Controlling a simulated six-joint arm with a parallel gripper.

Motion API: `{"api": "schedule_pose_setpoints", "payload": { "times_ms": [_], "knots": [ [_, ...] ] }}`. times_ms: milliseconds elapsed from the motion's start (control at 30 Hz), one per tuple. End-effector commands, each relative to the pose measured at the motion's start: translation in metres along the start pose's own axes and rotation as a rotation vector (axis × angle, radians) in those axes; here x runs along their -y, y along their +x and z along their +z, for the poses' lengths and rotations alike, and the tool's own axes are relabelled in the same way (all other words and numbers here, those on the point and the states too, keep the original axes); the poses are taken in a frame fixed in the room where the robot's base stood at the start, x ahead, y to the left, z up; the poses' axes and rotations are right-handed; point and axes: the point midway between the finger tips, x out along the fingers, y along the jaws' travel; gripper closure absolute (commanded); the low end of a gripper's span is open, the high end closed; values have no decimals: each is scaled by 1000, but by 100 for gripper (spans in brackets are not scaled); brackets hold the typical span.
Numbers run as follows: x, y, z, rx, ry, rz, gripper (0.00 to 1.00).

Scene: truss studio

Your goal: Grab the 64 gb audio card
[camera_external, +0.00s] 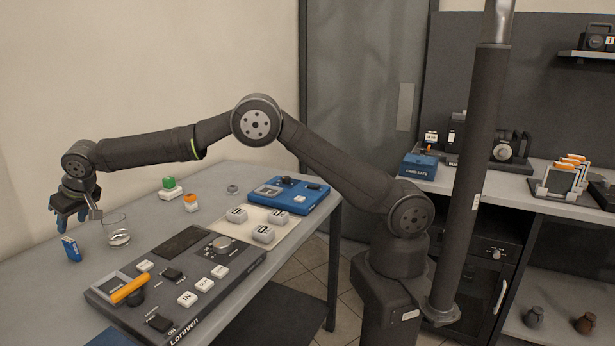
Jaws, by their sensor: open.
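A small blue card-like object (72,248) with a light mark stands upright on the grey table at the far left. It may be the audio card, but any "64 gb" label is too small to read. My gripper (68,217) points down just above this blue object, apart from it. The gripper is open, and nothing shows between its fingers.
A dark console (177,285) fills the table's front, with a blue device (287,194) farther back. Small green (169,183) and orange-topped (191,202) items stand between. The table's left side is mostly free.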

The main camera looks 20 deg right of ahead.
Motion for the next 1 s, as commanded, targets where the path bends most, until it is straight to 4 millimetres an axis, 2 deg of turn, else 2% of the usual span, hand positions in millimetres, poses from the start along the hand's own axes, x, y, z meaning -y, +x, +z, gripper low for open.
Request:
{"api": "schedule_pose_setpoints", "payload": {
  "times_ms": [33,200,567,833,1000],
  "knots": [
    [0,11,1,2,0,1,57],
    [-1,36,0,1,1,1,57],
    [-1,57,0,1,1,0,57],
    [-3,89,-1,2,0,1,57],
    [-4,100,-2,0,1,1,57]
  ]
}}
